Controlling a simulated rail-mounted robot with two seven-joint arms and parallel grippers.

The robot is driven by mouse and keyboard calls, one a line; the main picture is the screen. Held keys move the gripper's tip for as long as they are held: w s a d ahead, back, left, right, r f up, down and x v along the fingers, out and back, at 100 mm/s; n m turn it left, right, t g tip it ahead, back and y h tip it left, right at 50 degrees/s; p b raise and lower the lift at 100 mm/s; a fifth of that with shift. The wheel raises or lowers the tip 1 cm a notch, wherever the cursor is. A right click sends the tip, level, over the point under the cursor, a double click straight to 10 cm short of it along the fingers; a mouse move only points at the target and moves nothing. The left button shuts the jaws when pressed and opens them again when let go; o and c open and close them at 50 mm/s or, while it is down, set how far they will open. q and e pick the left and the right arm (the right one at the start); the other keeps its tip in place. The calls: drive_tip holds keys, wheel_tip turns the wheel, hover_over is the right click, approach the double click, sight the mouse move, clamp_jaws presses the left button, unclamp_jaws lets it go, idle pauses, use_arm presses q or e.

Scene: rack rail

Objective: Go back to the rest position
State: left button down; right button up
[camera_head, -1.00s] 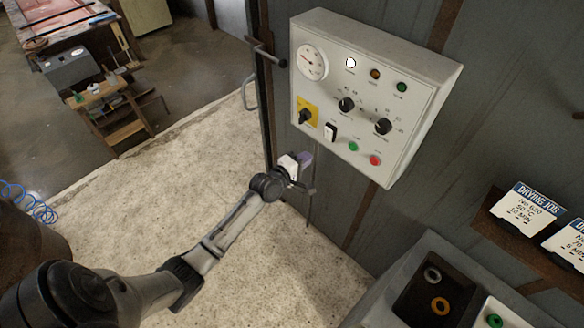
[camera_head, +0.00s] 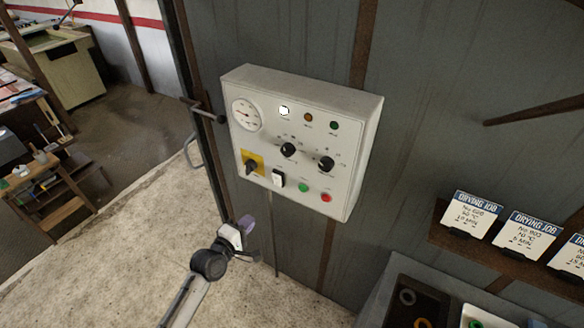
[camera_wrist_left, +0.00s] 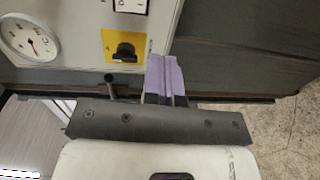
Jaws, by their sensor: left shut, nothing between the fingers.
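My left gripper (camera_head: 248,238) is below the lower left corner of the grey control box (camera_head: 350,165), apart from it in the head view. Its purple fingers are closed together with nothing between them, as the left wrist view (camera_wrist_left: 163,75) also shows. The box carries a round dial (camera_head: 246,115), a lit white lamp (camera_head: 284,111), two black knobs, a black rotary switch on a yellow plate (camera_head: 251,163), a black-and-white rocker switch (camera_head: 278,178), and green and red buttons. My right gripper is in neither view.
A door handle (camera_head: 190,150) and a dark rod (camera_head: 203,111) stick out left of the box. Drying job cards (camera_head: 468,214) stand on a shelf at right, above a tray of rings (camera_head: 412,305). The pale floor at left (camera_head: 110,250) is open.

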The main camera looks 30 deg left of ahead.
use_arm(q)
wheel_tip(320, 180, down, 4)
drive_tip(key=s+d+m+g+h, duration=0.1)
drive_tip(key=s+d+m+g, duration=0.3)
drive_tip(key=m, duration=0.6)
drive_tip(key=s+d+r+m+g+p, duration=0.2)
drive_tip(key=s+d+m+g+p, duration=0.1)
drive_tip(key=s, duration=0.6)
drive_tip(key=s+d+r+m+g+p, duration=0.2)
drive_tip(key=s+d, duration=0.4)
drive_tip(key=s, duration=0.3)
drive_tip(key=s+d+r+m+g+p, duration=0.2)
drive_tip(key=s+d+m+g+p, duration=0.2)
drive_tip(key=s, duration=0.5)
drive_tip(key=shift+d+r+m+y, duration=0.15)
drive_tip(key=shift+r+m+y, duration=0.2)
drive_tip(key=shift+m, duration=0.25)
